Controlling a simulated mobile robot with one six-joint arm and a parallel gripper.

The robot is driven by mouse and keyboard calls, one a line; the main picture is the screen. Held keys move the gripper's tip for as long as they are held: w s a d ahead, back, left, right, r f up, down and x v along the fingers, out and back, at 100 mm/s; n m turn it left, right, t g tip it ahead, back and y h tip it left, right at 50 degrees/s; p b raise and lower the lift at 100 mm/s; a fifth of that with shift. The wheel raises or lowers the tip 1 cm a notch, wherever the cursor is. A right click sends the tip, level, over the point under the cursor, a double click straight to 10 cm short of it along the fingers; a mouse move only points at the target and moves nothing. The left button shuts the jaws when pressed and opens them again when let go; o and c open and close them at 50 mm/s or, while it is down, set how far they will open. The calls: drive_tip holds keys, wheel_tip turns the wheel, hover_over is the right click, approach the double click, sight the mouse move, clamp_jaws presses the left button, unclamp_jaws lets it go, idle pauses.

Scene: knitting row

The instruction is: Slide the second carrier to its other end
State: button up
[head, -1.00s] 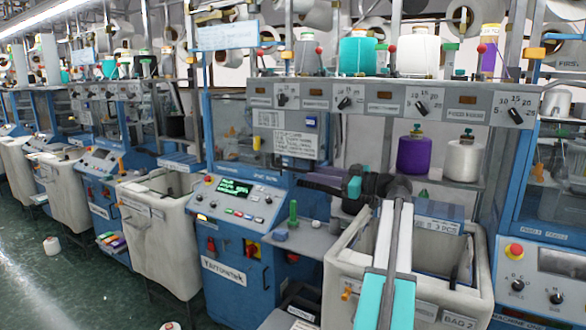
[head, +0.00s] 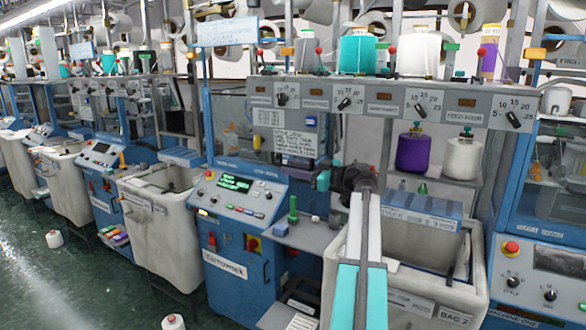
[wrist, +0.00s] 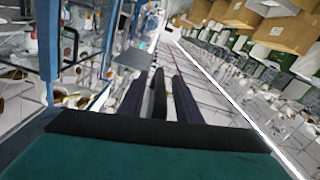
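The knitting machine in front of me has a grey panel (head: 400,101) with several black dial knobs, and a blue control box (head: 238,215) with a lit green display. I cannot pick out the second carrier for certain in either view. My gripper (head: 300,163) is in front of the machine, above the grey shelf, pointing away to the left; its fingers are small and partly hidden by my wrist. In the wrist view its two dark fingers (wrist: 160,105) are apart. A dark bar shows between them, and I cannot tell whether it is touched.
An open white bin (head: 405,285) marked BAG 2 stands below my arm, and another white bin (head: 158,240) stands to the left. Purple (head: 413,153) and white (head: 463,159) yarn cones sit on a shelf at the right. Green floor (head: 60,285) is mostly clear at the left.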

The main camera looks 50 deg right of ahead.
clamp_jaws()
drive_tip(key=shift+f, duration=0.15)
wheel_tip(320, 180, down, 22)
drive_tip(key=b, duration=2.2)
drive_tip(key=shift+f, duration=0.25)
drive_tip(key=shift+a, duration=0.1)
unclamp_jaws()
drive_tip(key=shift+r, duration=0.1)
